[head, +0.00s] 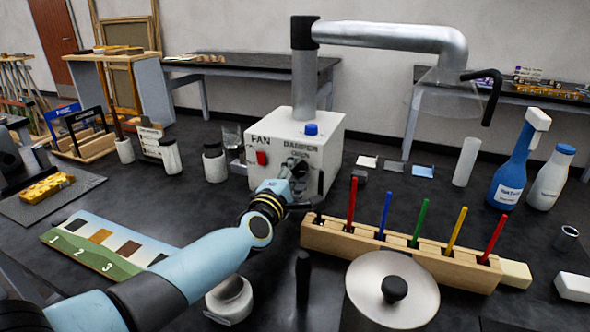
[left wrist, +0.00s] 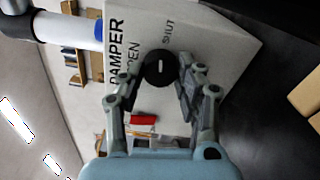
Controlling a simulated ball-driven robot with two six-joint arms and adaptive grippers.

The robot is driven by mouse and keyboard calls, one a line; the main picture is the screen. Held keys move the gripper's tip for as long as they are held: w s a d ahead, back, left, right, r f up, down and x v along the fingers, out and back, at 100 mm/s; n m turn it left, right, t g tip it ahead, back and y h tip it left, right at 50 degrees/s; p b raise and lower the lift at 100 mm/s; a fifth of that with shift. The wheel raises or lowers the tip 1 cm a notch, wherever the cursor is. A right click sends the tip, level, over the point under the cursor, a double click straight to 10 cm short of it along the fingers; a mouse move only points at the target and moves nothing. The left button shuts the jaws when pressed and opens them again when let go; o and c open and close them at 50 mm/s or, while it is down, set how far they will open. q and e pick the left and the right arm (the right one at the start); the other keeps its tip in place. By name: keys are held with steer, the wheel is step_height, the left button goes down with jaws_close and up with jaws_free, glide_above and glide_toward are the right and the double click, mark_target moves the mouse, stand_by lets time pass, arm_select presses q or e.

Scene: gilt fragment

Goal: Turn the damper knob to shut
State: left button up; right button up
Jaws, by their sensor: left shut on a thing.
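The white fan and damper box (head: 330,150) stands on the dark bench under a grey duct. The black damper knob (left wrist: 158,67) is on its front, below the word DAMPER. In the left wrist view, which is turned sideways, OPEN is printed left of the knob and SHUT above it. My right gripper is not in view.
A red fan switch (head: 261,158) and a blue button (head: 311,129) are on the box. A wooden rack (head: 400,253) with coloured sticks and a round metal lid (head: 392,290) stand to the right. Jars (head: 214,162) stand left; a colour card (head: 105,242) lies at front left.

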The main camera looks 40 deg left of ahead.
arm_select(q)
steer(key=shift+m+p, duration=0.3)
steer(key=shift+m, duration=0.6)
steer(key=shift+f, duration=0.1)
steer(key=shift+m, duration=0.3)
steer(key=o, duration=1.1)
steer(key=shift+o, duration=0.2)
steer(key=shift+s, duration=0.1)
steer(key=v, duration=0.7)
steer(key=shift+s, duration=0.2)
